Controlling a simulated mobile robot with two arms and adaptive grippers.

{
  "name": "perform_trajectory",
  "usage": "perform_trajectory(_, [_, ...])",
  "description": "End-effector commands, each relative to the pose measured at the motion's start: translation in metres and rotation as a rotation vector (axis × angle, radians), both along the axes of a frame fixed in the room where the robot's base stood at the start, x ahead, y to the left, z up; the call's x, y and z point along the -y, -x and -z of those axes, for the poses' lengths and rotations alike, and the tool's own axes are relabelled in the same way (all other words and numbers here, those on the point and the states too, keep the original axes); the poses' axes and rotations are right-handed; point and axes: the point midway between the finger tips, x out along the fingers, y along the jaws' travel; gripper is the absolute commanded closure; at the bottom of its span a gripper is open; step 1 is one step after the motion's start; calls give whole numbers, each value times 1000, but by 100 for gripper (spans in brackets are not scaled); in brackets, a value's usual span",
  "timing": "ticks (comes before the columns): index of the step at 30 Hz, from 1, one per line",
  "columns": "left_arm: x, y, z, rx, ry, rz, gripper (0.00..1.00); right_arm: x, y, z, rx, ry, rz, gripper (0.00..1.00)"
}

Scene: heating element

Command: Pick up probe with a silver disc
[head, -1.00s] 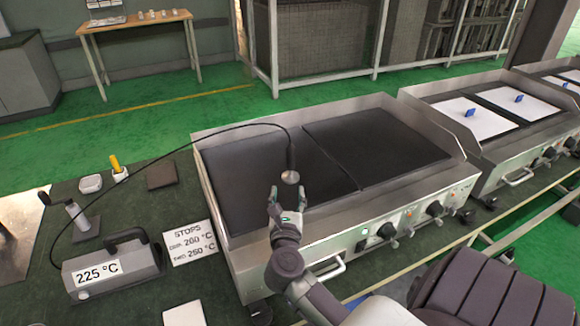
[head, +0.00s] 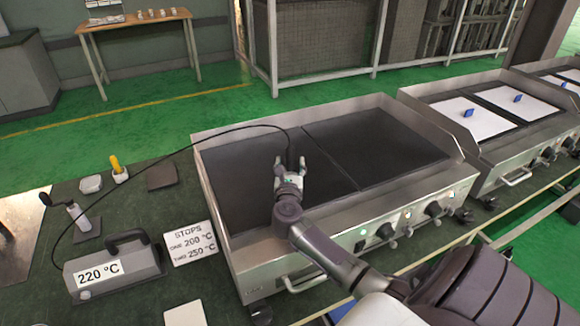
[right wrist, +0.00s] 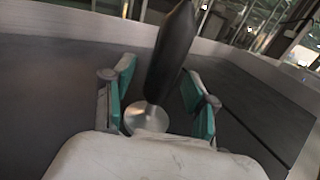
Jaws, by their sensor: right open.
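The probe (right wrist: 172,55) has a black handle and a silver disc (right wrist: 147,118) at its lower end. In the right wrist view it stands between the two green-padded fingers of my right gripper (right wrist: 160,95), with a gap on either side. In the head view my right gripper (head: 291,163) is open around the probe over the left dark plate (head: 235,170) of the griddle. There the probe's disc is hidden by the gripper. A black cable (head: 205,142) runs from the probe to a grey meter box (head: 112,268) reading 220 °C. My left gripper is not in view.
A "STOPS" sign (head: 189,243) lies on the dark green table left of the griddle. The griddle's raised metal rim (head: 355,103) borders the plates. The right plate (head: 380,145) is bare. Small tools, one a yellow-handled one (head: 117,166), stand at the left.

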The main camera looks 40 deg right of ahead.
Motion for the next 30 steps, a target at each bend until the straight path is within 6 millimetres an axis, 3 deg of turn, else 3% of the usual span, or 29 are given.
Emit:
perform_trajectory(8, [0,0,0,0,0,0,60,3,-3,1,0,-1,-1,43])
perform_trajectory(18, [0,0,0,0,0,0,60,3,-3,1,-1,-1,-1,98])
perform_trajectory(19, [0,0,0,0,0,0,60,3,-3,0,-1,-1,-1,100])
perform_trajectory(30, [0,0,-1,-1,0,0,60,3,-3,-3,1,0,-1,100])
